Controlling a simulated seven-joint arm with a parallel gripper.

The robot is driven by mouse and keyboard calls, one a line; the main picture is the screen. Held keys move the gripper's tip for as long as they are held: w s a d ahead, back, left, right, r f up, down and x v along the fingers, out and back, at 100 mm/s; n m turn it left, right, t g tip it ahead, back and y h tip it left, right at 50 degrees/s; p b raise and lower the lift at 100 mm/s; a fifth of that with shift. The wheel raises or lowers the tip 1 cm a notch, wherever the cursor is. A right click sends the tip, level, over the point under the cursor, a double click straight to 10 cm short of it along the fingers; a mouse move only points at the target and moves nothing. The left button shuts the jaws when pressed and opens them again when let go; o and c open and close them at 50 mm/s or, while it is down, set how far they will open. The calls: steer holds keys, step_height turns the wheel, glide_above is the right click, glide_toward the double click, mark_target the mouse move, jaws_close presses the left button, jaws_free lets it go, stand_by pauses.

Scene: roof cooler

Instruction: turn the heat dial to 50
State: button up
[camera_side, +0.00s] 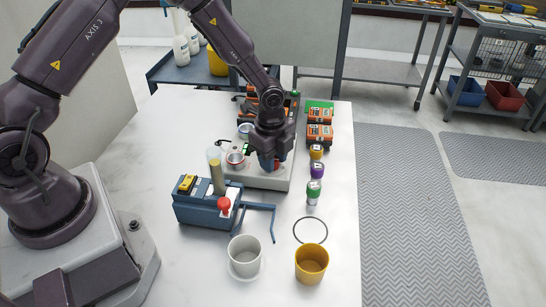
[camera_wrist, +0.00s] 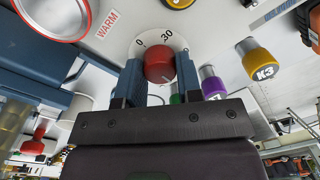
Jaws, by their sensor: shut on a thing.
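The heat dial is a red knob (camera_wrist: 159,66) on a pale scale plate (camera_wrist: 152,40) with 0 and 30 readable in the wrist view. My gripper (camera_wrist: 159,80) has one blue finger on each side of the knob and is shut on it. The 50 mark is not visible, and the pointer's exact reading is unclear.
A blue box (camera_side: 200,212) with a red knob stands left front of the panel. A white cup (camera_side: 244,256), a yellow cup (camera_side: 311,264) and a black ring (camera_side: 310,230) are in front. Several coloured capped pieces (camera_side: 315,170) line the right. A WARM label (camera_wrist: 107,25) lies left of the dial.

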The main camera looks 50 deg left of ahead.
stand_by(0.3)
steer(key=o, duration=0.9)
steer(key=shift+o, duration=0.2)
steer(key=shift+r, duration=0.1)
step_height(320, 180, up, 13)
steer(key=shift+s, duration=0.25)
